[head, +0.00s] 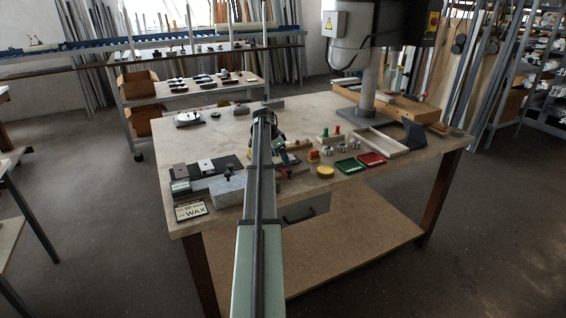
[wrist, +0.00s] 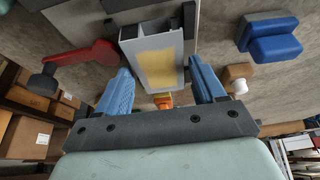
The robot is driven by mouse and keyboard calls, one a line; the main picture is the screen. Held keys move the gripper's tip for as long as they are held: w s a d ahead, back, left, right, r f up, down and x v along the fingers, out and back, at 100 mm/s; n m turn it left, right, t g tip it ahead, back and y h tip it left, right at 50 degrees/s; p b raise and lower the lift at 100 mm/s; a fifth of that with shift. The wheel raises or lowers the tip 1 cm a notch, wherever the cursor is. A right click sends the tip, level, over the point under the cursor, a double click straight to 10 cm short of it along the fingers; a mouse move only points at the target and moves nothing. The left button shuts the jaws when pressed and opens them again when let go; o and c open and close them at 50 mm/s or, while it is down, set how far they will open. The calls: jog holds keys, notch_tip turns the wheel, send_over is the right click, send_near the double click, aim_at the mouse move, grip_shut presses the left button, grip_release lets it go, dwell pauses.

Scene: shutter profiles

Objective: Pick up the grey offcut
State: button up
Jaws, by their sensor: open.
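In the wrist view, a grey piece of profile (wrist: 128,42) with a pale yellow face lies ahead of my gripper (wrist: 160,66). It looks like the grey offcut. My gripper is open, with one blue finger on each side of the piece and a visible gap at each side. I cannot tell how far the fingertips reach down beside it. In the head view my arm stretches over the workbench (head: 310,108) and hides most of the gripper and the piece.
In the wrist view a red-handled tool (wrist: 85,55) lies left and a blue block (wrist: 270,40) right. In the head view, a green tray (head: 350,165), a red tray (head: 373,159) and a yellow disc (head: 325,171) lie right of my arm. A WAX sign (head: 190,211) lies front left.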

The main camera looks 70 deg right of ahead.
jog(key=shift+s+d+f, duration=0.1)
jog(key=shift+f, duration=0.2)
jog(key=shift+c, duration=0.5)
jog(key=c, duration=0.7)
jog(key=shift+r, duration=0.15)
notch_tip(320, 180, up, 10)
jog(key=shift+f, duration=0.1)
